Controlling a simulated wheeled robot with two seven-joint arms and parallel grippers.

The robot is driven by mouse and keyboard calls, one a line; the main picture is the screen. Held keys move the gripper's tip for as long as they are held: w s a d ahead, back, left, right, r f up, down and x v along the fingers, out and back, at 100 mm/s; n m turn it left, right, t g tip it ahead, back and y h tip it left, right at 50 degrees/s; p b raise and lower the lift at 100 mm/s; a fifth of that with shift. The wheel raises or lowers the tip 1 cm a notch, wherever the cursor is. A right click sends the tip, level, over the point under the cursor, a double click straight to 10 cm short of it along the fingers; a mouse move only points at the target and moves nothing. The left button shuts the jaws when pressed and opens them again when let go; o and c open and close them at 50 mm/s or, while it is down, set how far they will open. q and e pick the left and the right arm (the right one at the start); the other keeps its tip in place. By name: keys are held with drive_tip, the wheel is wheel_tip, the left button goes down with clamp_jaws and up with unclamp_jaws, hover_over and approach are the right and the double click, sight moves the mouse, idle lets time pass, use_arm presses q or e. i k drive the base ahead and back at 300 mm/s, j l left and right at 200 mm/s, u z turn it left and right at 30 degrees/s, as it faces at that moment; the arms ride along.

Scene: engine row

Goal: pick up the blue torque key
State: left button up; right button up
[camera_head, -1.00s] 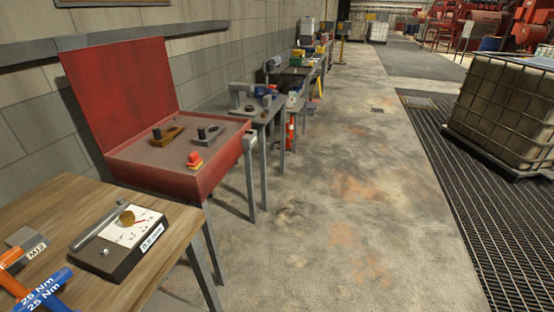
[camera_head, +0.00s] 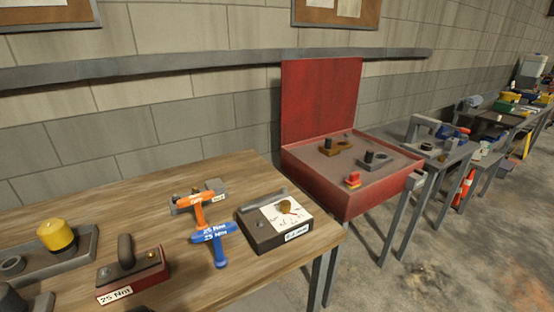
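The blue torque key (camera_head: 215,238) is a T-shaped tool with white "25 Nm" lettering. It lies on the wooden table (camera_head: 150,205), its shaft pointing toward the front edge. An orange T-shaped key (camera_head: 197,204) lies just behind it, close to a small grey block (camera_head: 217,187) with a label. Neither of my grippers shows in the view.
A dark box with a white dial face (camera_head: 268,238) stands right of the blue key. A red block marked "25 Nm" (camera_head: 133,275) with a dark handle stands to the left, near a yellow-capped fixture (camera_head: 57,235). An open red case (camera_head: 335,200) stands beyond the table.

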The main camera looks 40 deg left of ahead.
sight(220, 261)
drive_tip(key=u, duration=1.85)
